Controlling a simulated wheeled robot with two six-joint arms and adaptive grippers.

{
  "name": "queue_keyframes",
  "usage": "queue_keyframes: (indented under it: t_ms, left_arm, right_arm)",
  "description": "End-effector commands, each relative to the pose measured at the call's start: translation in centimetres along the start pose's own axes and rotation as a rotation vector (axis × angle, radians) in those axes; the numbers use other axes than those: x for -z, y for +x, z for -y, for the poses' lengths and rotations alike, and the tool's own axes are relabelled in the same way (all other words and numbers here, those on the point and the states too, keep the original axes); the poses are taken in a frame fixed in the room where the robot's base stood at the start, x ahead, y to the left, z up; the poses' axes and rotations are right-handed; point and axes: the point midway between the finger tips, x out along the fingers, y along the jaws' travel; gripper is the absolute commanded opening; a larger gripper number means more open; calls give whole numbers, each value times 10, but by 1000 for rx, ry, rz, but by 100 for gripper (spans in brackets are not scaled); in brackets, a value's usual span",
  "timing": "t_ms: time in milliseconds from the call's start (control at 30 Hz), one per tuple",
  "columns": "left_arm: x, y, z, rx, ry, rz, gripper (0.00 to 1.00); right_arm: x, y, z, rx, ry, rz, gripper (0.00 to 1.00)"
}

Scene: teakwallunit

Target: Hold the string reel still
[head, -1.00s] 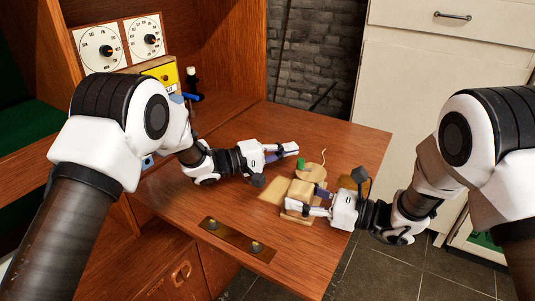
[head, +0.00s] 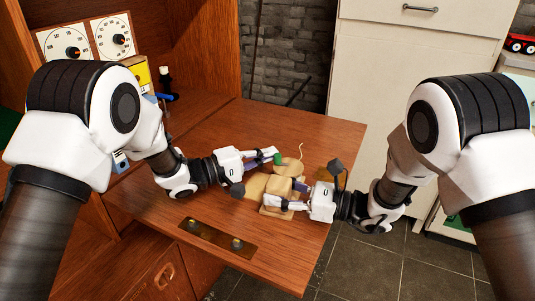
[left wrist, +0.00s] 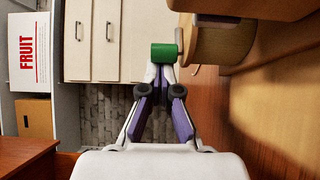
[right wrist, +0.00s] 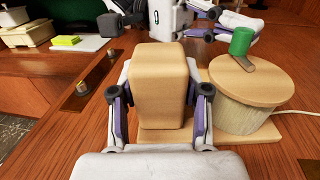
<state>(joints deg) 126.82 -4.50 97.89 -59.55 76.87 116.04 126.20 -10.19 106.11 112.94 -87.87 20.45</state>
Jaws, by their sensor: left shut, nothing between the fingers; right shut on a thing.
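The string reel (right wrist: 248,110) is a pale wooden drum with a flat round lid, a crank bar and a green knob (right wrist: 241,41). A light string trails from it to the right in the right wrist view. A wooden block (right wrist: 160,85) stands beside the drum on the same board. My right gripper (head: 290,196) is shut on this block, one finger on each side. My left gripper (head: 270,156) is shut and empty, its fingertips right at the green knob. In the left wrist view the knob (left wrist: 165,53) is just beyond the fingertips; contact is unclear.
The reel stands on a fold-down wooden leaf (head: 335,140) with a brass plate (head: 216,238) near its front edge. A white cabinet (head: 405,90) stands behind.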

Motion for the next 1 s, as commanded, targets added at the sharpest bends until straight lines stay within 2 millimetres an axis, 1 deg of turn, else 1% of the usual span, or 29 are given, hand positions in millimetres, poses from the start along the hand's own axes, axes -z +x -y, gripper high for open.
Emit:
queue_keyframes:
  t_ms: [33, 533, 1000]
  left_arm:
    - [0, 0, 0, 0, 0, 0, 0]
    - [-6, -5, 0, 0, 1, 1, 0]
    - [-26, -14, 0, 0, -1, 0, 0]
  right_arm:
    - [3, 0, 0, 1, 3, -5, 13]
    - [2, 0, 0, 2, 2, -4, 13]
    - [1, 0, 0, 2, 1, -3, 13]
